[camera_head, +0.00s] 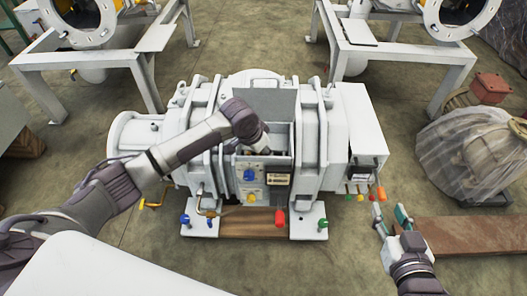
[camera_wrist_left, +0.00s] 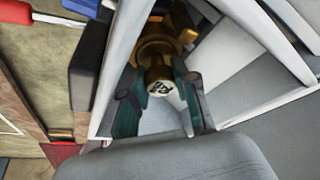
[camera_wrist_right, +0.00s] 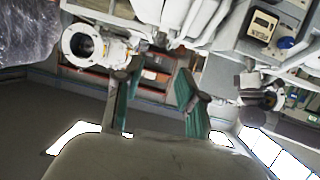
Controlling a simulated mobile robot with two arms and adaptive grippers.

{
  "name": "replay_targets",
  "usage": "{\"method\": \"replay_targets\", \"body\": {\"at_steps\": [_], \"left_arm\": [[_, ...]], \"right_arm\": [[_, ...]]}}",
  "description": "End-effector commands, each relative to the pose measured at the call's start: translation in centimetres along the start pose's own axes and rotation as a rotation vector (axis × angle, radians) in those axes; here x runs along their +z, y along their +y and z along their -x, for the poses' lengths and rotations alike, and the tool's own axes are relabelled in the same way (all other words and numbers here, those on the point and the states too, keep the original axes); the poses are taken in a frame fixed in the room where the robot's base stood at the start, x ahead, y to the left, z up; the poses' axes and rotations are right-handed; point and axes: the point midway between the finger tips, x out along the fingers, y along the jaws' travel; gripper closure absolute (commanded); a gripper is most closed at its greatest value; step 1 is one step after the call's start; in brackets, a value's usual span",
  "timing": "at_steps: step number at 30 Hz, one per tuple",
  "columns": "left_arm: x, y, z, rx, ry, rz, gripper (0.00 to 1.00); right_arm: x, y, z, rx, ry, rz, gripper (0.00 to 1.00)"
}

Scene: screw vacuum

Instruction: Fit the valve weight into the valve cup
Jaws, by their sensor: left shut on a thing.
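My left gripper (camera_head: 264,150) reaches down into the open compartment of the white vacuum machine (camera_head: 309,130). In the left wrist view its teal fingers (camera_wrist_left: 164,112) are shut on a small brass piece with a pale, marked round end (camera_wrist_left: 160,89), which looks like the valve weight. Brass ring-like parts (camera_wrist_left: 155,48), probably the valve cup, show right behind it. Whether the weight is inside the cup or only in front of it, I cannot tell. My right gripper (camera_head: 390,213) is open and empty, in front of the machine's right side; its parted fingers also show in the right wrist view (camera_wrist_right: 155,95).
The compartment's pale walls (camera_wrist_left: 220,65) stand close around the left fingers. A panel with a blue knob (camera_head: 250,175) is on the machine's front. A plastic-wrapped part (camera_head: 465,150) and a brown board (camera_head: 470,236) lie at right.

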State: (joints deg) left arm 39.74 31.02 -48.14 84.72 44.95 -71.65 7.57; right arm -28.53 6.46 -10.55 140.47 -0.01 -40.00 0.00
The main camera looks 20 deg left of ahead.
Motion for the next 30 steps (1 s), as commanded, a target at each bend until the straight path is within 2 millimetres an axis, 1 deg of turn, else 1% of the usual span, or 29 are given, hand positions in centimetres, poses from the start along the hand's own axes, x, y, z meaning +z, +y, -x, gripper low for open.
{"method": "replay_targets", "body": {"at_steps": [9,10,12,22,24,26,30], "left_arm": [[0.0,0.0,-0.1,0.001,0.001,0.000,1.00],[0.1,0.0,-0.2,0.001,0.000,0.000,0.70],[0.1,0.0,-0.2,0.001,0.000,0.000,0.61],[0.0,0.0,-0.1,0.000,0.001,0.000,0.61],[-0.1,0.0,0.3,-0.001,0.000,0.000,0.61],[-0.1,0.0,0.9,0.000,0.000,0.000,0.61],[-0.1,0.0,2.6,0.000,0.001,-0.001,0.61]], "right_arm": [[0.3,0.0,0.1,0.001,-0.019,0.000,0.60],[0.4,0.1,0.1,0.001,-0.024,0.000,0.60],[0.4,0.1,0.1,0.001,-0.025,0.000,0.60],[0.4,0.0,0.0,0.001,-0.021,0.000,0.60],[0.0,0.0,0.1,0.001,-0.006,0.000,0.60],[0.8,0.2,0.3,0.004,-0.056,0.000,0.60],[3.4,0.6,1.3,0.013,-0.209,0.000,0.60]]}}
